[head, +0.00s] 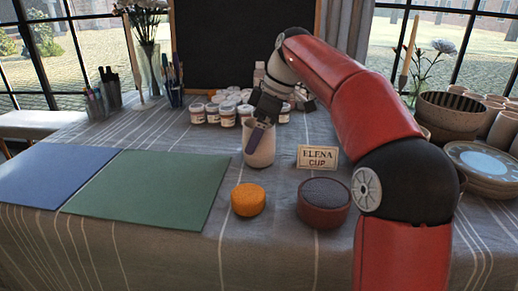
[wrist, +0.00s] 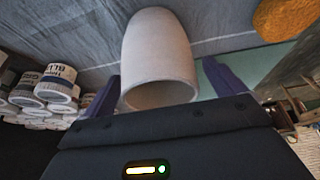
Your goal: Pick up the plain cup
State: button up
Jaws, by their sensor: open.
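The plain cup (head: 259,151) is cream-coloured and stands upright on the cloth-covered table in the head view, just left of a small card reading ELENA CUP (head: 317,157). In the wrist view the cup (wrist: 159,50) shows with its mouth towards my gripper. My gripper (head: 257,137) is open at the cup in the head view. In the wrist view its purple fingers (wrist: 161,85) lie on either side of the cup, with a gap visible at the right. The far finger is mostly hidden in the head view.
Paint jars (head: 228,110) stand close behind the cup. An orange sponge (head: 248,199) and a round dark red dish (head: 323,202) are in front. Green (head: 150,190) and blue (head: 50,174) mats lie left. Bowls (head: 447,113) and plates (head: 485,164) crowd the right.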

jog(key=shift+a+f, duration=0.1)
jog(key=shift+f, duration=0.05)
jog(key=c, duration=1.2)
